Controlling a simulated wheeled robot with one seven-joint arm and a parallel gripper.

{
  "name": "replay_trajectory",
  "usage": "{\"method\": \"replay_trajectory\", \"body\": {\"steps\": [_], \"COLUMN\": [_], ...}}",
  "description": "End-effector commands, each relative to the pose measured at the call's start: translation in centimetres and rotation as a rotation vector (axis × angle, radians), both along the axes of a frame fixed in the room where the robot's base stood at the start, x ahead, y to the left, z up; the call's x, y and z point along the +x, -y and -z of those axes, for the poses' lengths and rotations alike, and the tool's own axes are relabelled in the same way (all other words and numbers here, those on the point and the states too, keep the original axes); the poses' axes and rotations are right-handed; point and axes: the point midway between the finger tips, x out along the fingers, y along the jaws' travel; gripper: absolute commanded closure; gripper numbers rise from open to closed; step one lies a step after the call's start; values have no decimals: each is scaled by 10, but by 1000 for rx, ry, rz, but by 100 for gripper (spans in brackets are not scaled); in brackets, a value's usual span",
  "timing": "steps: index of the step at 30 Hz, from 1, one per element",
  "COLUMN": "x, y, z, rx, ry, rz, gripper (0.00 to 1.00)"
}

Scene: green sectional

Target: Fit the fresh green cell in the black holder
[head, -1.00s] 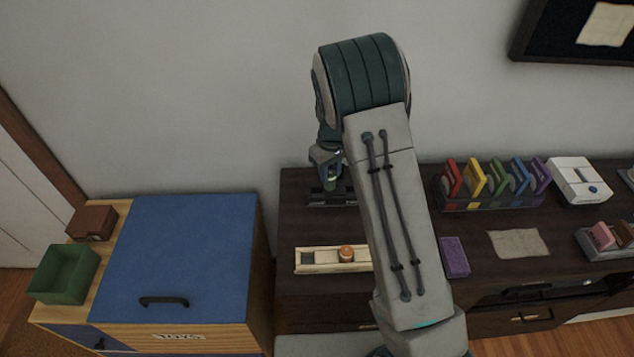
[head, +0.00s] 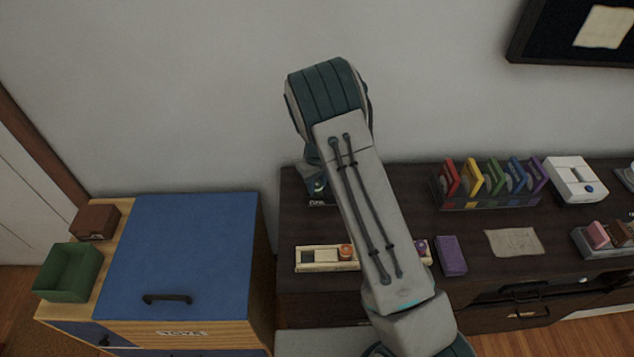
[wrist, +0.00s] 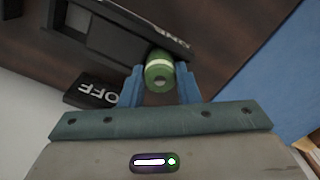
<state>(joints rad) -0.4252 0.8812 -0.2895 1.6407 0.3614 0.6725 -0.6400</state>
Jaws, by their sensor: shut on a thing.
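In the wrist view the green cell (wrist: 159,72), with a pale band, is between the two blue fingers of my gripper (wrist: 160,85), which is shut on it. The black holder (wrist: 115,37) lies just beyond, with the cell overlapping its lettered edge in the picture. I cannot tell whether the cell touches the holder or sits in it. In the head view my arm covers most of this; a bit of green (head: 319,187) shows above the holder (head: 322,202) near the back of the dark cabinet.
A black block marked OFF (wrist: 93,92) lies beside the holder. A pale wooden tray (head: 312,266) holds an orange-topped piece (head: 346,252), with a purple one (head: 421,247) past my arm. A purple block (head: 451,255), colored card rack (head: 490,203) and blue-topped chest (head: 190,250) stand around.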

Motion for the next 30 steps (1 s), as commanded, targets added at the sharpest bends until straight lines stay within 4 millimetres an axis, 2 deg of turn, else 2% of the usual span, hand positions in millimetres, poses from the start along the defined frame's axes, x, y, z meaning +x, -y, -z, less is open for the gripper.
{"method": "replay_trajectory", "body": {"steps": [2, 3, 5, 14, 18, 23, 30], "x": [0, 0, 0, 0, 1, 1, 1], "y": [0, 0, 0, 0, 0, 0, 0], "z": [4, 3, 3, 2, -6, -33, -84], "rx": [0, 0, 0, 0, 1, 2, 1], "ry": [0, 0, 0, 0, 2, 5, 4], "rz": [0, 0, 0, 0, 0, 0, 0], "gripper": [97, 66, 49, 49, 49, 49, 49]}}
